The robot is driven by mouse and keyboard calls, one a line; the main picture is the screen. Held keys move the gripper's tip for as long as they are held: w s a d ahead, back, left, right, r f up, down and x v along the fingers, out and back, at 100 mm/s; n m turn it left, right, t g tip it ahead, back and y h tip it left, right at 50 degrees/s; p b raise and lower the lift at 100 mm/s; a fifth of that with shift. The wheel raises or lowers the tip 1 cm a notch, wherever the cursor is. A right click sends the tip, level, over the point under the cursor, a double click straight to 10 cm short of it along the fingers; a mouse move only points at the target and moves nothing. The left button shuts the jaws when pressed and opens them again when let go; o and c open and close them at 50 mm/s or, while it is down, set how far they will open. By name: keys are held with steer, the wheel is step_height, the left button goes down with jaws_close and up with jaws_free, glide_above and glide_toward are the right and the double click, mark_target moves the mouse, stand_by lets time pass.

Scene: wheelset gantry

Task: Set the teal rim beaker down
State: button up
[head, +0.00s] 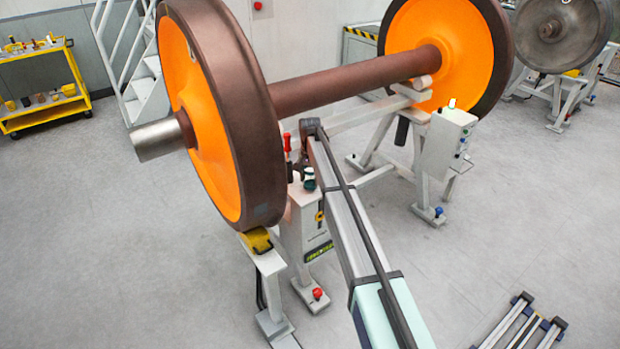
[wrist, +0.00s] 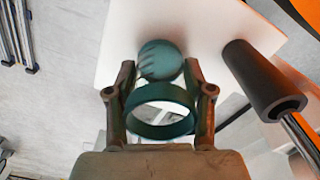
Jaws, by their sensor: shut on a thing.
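In the wrist view my gripper (wrist: 160,98) is shut on the teal rim beaker (wrist: 160,128), with one dark finger on each side of its teal ring. The ring is seen at a slant, and the rest of the beaker's body is hard to make out. I cannot tell whether the beaker touches that surface. In the head view a small teal and white piece (head: 309,178) shows beside the end of my arm, low against the wheel stand.
A black cylinder with a metal shaft (wrist: 262,82) is close on the right in the wrist view. In the head view the orange wheelset (head: 345,80) rises over my arm, and a red-handled thing (head: 287,143) is near. A grey control box (head: 447,138) stands right.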

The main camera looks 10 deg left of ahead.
steer(key=shift+f, duration=0.3)
steer(key=shift+f, duration=0.15)
steer(key=o, duration=0.9)
steer(key=shift+o, duration=0.7)
step_height(320, 180, up, 12)
steer(key=b, duration=0.2)
steer(key=shift+r+b, duration=0.2)
steer(key=shift+b, duration=0.2)
